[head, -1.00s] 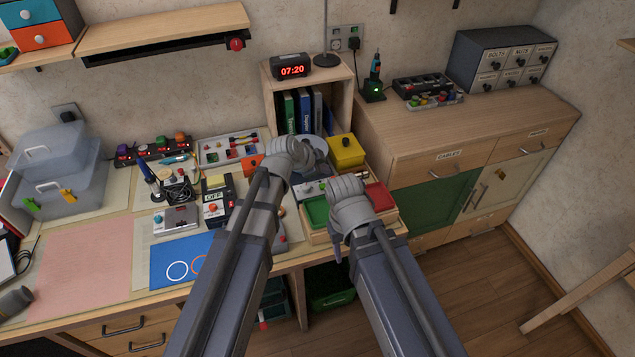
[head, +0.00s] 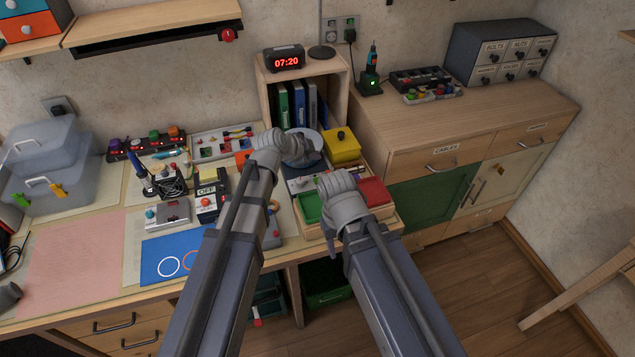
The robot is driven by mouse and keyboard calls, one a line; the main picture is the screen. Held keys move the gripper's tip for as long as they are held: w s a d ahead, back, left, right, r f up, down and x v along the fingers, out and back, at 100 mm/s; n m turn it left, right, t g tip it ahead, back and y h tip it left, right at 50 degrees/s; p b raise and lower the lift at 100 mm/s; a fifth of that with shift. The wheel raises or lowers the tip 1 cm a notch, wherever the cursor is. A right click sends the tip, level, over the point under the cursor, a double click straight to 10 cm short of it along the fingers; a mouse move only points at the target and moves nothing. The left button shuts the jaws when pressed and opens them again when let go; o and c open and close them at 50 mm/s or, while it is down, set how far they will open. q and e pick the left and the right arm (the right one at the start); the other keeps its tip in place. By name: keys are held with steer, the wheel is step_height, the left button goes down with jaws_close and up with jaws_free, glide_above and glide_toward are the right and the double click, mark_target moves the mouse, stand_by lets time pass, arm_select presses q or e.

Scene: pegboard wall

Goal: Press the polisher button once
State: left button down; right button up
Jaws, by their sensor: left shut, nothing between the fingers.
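A round grey disc on a dark base (head: 311,169), which looks like the polisher, stands on the bench in front of the book cubby. My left gripper (head: 301,153) is over or right beside the disc, shut and empty; its fingertips are hard to separate from the grey disc. The polisher's button is not clearly visible, and my arm and gripper cover part of that area. My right gripper (head: 338,192) is above the tray with green and red compartments, and its fingers are hidden behind its own wrist.
A yellow box (head: 342,146) stands just right of the disc. A device marked OFF (head: 207,190) and a grey box with a teal knob (head: 167,213) are to the left. A blue mat (head: 176,256) lies at the bench front. The pink mat (head: 75,255) is clear.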

arm_select(q)
steer(key=b, duration=0.7)
glide_toward(319, 177)
steer(key=x, duration=0.3)
steer(key=r+x, duration=0.1)
steer(key=x, duration=0.1)
steer(key=shift+w+d+f, duration=0.15)
steer(key=shift+w+d, duration=0.15)
steer(key=shift+w, duration=0.2)
steer(key=shift+f, duration=0.1)
stand_by(0.6)
steer(key=shift+f, duration=0.3)
steer(key=shift+f+b, duration=0.5)
steer(key=shift+b, duration=0.15)
stand_by(0.5)
steer(key=shift+r, duration=0.15)
steer(key=shift+r+p, duration=0.75)
steer(key=shift+p, duration=0.2)
steer(key=shift+r, duration=0.15)
step_height(319, 177, up, 5)
steer(key=p, duration=0.5)
